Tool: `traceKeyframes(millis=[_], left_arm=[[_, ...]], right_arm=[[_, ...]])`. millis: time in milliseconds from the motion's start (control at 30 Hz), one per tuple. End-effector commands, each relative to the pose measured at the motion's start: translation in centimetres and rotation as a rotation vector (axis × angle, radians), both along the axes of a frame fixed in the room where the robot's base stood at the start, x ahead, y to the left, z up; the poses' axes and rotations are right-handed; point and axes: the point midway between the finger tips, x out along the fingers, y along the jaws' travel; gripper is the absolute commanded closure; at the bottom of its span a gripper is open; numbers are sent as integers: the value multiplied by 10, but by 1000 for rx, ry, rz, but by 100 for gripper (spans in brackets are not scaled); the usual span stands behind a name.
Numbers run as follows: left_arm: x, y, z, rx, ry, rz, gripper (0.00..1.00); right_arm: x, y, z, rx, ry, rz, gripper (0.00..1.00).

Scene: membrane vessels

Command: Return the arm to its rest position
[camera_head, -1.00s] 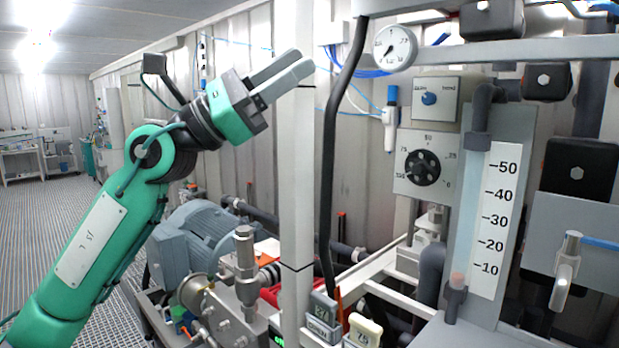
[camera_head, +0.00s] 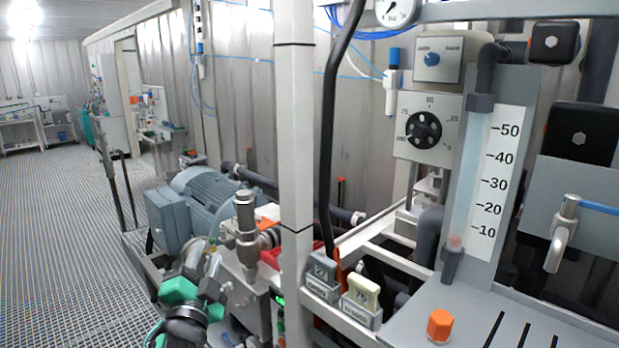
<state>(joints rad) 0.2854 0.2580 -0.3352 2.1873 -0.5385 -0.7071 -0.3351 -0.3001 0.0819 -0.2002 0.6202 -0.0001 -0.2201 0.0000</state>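My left arm is low at the bottom edge of the head view, left of centre. Its green and black end, with the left gripper (camera_head: 182,291), is folded down in front of the pump fittings. Its fingers do not stand out from the grey metal parts around them, so I cannot tell their opening. I see nothing held. Most of the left arm is outside the view. My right arm and gripper do not show.
A grey motor (camera_head: 205,199) and metal valve fittings (camera_head: 246,232) stand close beside the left gripper. A white post (camera_head: 295,150) rises to the right. A panel with a dial (camera_head: 424,130) and scale (camera_head: 490,185) stands farther right. Open grating floor (camera_head: 60,230) lies left.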

Motion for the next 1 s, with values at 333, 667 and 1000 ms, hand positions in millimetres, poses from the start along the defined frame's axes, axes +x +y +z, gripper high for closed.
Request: traceKeyframes(millis=[333,667,1000], left_arm=[[-91,31,-195,-413,612,110,66],[-234,36,-313,-701,1123,282,66],[-341,32,-352,-842,1436,423,66]], right_arm=[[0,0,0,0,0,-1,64],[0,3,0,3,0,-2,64],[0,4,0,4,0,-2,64]])
